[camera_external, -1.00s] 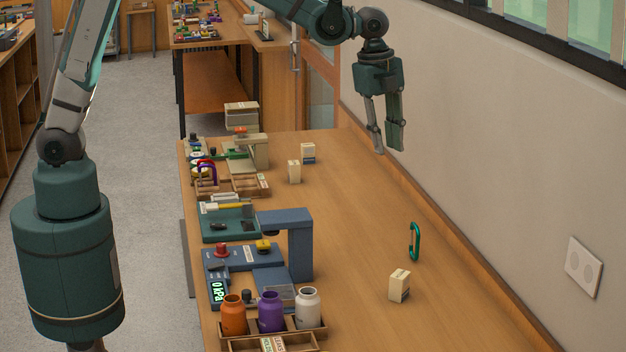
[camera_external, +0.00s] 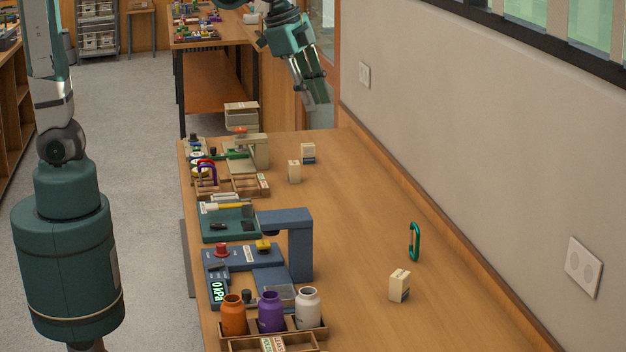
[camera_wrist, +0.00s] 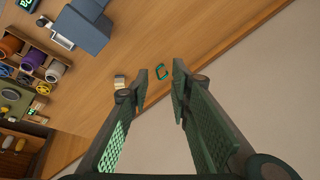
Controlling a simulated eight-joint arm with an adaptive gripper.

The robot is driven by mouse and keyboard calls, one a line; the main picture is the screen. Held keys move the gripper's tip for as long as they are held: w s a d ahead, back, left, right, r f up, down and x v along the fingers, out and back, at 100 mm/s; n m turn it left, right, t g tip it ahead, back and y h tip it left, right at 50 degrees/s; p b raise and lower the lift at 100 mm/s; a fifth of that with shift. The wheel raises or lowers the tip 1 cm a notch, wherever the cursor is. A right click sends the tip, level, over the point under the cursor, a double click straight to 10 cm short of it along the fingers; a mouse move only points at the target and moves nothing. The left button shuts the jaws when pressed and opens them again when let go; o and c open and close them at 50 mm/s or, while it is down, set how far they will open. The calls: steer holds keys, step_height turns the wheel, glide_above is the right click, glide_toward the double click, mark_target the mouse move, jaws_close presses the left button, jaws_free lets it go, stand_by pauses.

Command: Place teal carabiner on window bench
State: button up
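The teal carabiner (camera_external: 414,242) is on the bare right part of the long wooden bench (camera_external: 365,210), which runs along the wall below the window. It seems to stand on edge. My gripper (camera_external: 318,97) is well away from it, raised near the bench's far end. In the wrist view the carabiner (camera_wrist: 161,72) shows small and distant, between the fingertips in the picture. My gripper (camera_wrist: 158,80) is open, with a clear gap and nothing held.
A small cream box (camera_external: 399,285) stands close to the carabiner. A blue stand (camera_external: 290,240) and orange, purple and white bottles (camera_external: 270,312) crowd the left side. Two small boxes stand farther back. The wall borders the bench on the right.

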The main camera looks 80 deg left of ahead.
steer(key=s+a+f+n+t, duration=0.1)
steer(key=s+n, duration=0.2)
steer(key=s, duration=0.5)
steer(key=s+a+n+t, duration=0.1)
steer(key=s+a+n, duration=0.1)
steer(key=s, duration=0.5)
steer(key=s+a+f+n+t, duration=0.1)
steer(key=s+a+n, duration=0.1)
steer(key=s, duration=0.6)
steer(key=shift+s+a+f+n, duration=0.25)
steer(key=shift+s+f+n, duration=0.1)
steer(key=shift+n, duration=0.45)
stand_by(1.9)
